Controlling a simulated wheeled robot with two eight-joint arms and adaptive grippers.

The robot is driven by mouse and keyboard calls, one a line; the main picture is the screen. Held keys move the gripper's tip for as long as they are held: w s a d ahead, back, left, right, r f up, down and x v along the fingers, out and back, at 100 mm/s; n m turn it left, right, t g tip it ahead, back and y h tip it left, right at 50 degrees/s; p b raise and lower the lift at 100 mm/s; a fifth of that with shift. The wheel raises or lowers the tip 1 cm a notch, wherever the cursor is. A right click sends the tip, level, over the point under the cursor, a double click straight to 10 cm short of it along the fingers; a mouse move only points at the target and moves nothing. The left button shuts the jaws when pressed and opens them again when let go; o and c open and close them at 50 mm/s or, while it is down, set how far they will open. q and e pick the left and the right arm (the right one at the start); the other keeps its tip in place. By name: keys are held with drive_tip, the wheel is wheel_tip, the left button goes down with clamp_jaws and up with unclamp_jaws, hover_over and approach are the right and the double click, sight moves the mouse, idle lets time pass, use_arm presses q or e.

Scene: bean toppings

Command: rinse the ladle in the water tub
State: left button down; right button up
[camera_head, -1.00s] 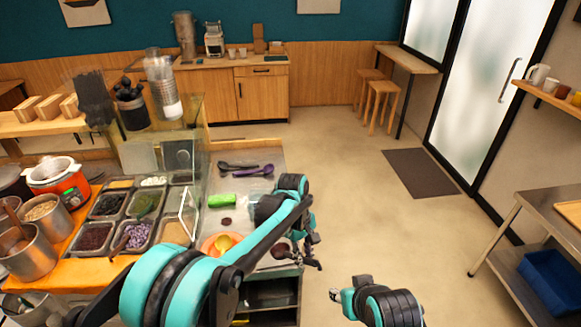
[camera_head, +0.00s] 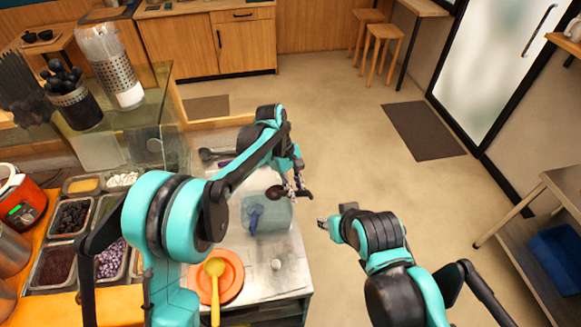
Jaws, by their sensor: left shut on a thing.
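My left gripper (camera_head: 297,184) is shut on a dark ladle (camera_head: 276,193), whose small brownish bowl shows just left of the fingers. Most of its handle is hidden or too small to make out. The clear water tub (camera_head: 282,222) stands on the counter just below the ladle in the picture, with a blue patch in its left part. The bowl appears at the tub's far edge; I cannot tell whether it touches the water. My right gripper (camera_head: 328,226) is over the floor, right of the counter, and holds nothing that I can see; its jaw opening is unclear.
A yellow ladle (camera_head: 215,270) lies on an orange plate (camera_head: 234,287) near the counter's front. A black ladle (camera_head: 208,155) lies behind my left arm. Topping pans (camera_head: 72,215) stand at left. A glass shelf (camera_head: 150,150) holds utensil canisters.

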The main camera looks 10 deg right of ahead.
use_arm(q)
drive_tip(key=shift+w, duration=0.35)
drive_tip(key=shift+w+f, duration=0.25)
drive_tip(key=shift+g, duration=0.3)
drive_tip(key=f+b, duration=0.4)
drive_tip(key=f, duration=0.1)
drive_tip(key=f+b, duration=0.1)
drive_tip(key=f, duration=0.2)
drive_tip(key=shift+w+a+f+b, duration=0.1)
drive_tip(key=shift+a+f+b, duration=0.15)
drive_tip(key=shift+b, duration=0.15)
drive_tip(key=shift+s+d+f+t+y+b, duration=0.2)
drive_tip(key=shift+s+f+t, duration=0.1)
drive_tip(key=shift+f, duration=0.25)
drive_tip(key=shift+s+d+f+t+y+b, duration=0.15)
drive_tip(key=shift+f+t, duration=0.15)
drive_tip(key=shift+f, duration=0.3)
drive_tip(key=shift+s+d+f+t+y+b, duration=0.1)
drive_tip(key=shift+s+d+f+t, duration=0.15)
drive_tip(key=shift+f, duration=0.3)
use_arm(e)
wheel_tip(320, 180, down, 7)
drive_tip(key=shift+w+r, duration=0.15)
drive_tip(key=shift+w, duration=0.25)
